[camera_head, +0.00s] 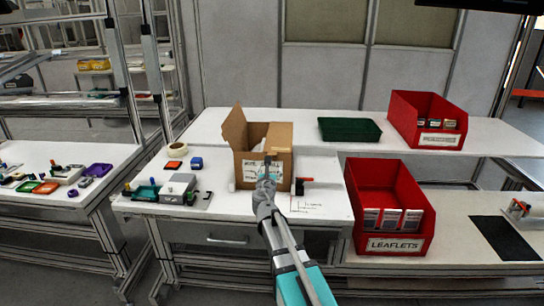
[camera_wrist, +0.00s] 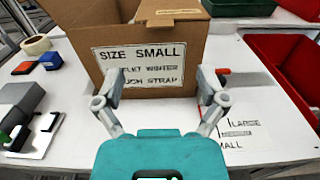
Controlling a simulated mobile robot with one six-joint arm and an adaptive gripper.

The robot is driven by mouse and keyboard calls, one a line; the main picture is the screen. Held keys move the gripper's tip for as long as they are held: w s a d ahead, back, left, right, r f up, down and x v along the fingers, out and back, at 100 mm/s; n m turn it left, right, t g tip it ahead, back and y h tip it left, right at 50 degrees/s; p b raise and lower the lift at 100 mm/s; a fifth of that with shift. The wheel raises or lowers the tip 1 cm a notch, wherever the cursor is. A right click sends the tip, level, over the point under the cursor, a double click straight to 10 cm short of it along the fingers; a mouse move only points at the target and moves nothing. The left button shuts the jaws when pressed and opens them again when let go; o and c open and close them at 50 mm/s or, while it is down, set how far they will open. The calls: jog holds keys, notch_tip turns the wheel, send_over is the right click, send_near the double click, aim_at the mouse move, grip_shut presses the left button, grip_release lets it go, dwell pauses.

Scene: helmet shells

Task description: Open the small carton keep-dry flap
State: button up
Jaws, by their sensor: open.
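The small carton (camera_head: 240,166) is a brown cardboard box on the white workbench. A flap at its left stands raised, and another flap (camera_head: 279,136) shows at its right. A white label (camera_wrist: 139,68) on its front reads "SIZE SMALL". In the wrist view the carton (camera_wrist: 85,45) fills the upper middle. My gripper (camera_wrist: 160,80) is open, its two fingers spread in front of the label, with nothing between them. In the head view my gripper (camera_head: 266,172) is at the carton's front. I cannot tell whether the fingers touch it. The carton's inside is mostly hidden.
A red LEAFLETS bin (camera_head: 352,215) stands to the right, with another red bin (camera_head: 400,112) behind it. A green tray (camera_head: 349,129) lies at the back. A grey block (camera_head: 178,187), tape roll (camera_head: 175,147) and red and blue pieces lie left of the carton.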

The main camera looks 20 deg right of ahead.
jog(key=x, duration=1.1)
